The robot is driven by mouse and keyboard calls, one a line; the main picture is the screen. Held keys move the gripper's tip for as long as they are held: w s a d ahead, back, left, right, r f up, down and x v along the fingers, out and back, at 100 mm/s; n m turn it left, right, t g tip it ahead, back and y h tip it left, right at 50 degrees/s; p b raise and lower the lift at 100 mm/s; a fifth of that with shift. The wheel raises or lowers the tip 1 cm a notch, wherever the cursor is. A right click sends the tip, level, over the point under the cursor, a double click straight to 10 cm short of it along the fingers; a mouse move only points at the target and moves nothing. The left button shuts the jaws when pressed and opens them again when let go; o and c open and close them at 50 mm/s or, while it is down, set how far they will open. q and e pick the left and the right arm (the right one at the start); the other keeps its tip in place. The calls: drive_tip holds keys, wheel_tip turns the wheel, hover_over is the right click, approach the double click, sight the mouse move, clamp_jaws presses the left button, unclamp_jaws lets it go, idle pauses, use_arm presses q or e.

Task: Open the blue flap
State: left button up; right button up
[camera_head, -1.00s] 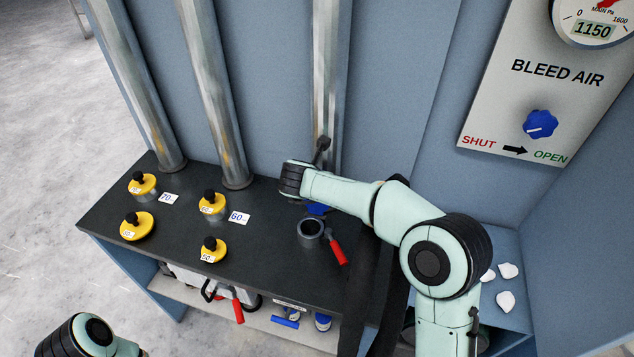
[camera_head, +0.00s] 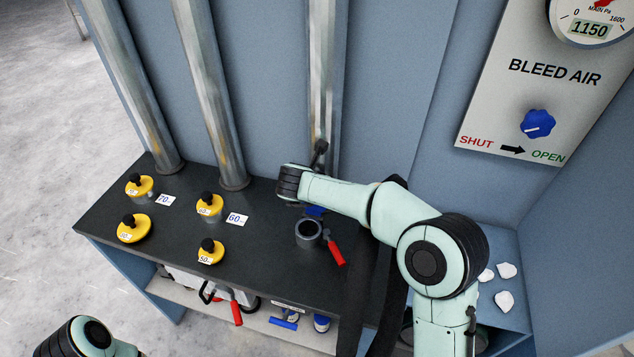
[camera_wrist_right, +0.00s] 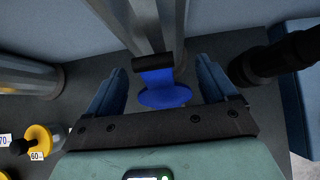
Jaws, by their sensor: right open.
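The blue flap (camera_head: 316,211) shows as a small blue patch just below my right arm's wrist, near the foot of the right metal pipe (camera_head: 323,70). In the right wrist view the flap (camera_wrist_right: 163,92) is a blue strap with a rounded disc, below a dark bar at the pipe's end. My right gripper (camera_wrist_right: 160,70) is open, with one blue finger on each side of the flap and visible gaps between. In the head view my right wrist hides the gripper. Only part of my left arm shows at the bottom left; its gripper is out of view.
A dark cup with a red handle (camera_head: 335,253) stands on the black bench top (camera_head: 265,270). Several yellow weights with black knobs (camera_head: 210,251) sit to the left. A panel with a blue knob (camera_head: 537,124) is at upper right. White lumps (camera_head: 503,300) lie at right.

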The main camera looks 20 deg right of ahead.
drive_tip(key=v, duration=1.3)
drive_tip(key=shift+b, duration=0.4)
drive_tip(key=shift+s, duration=0.1)
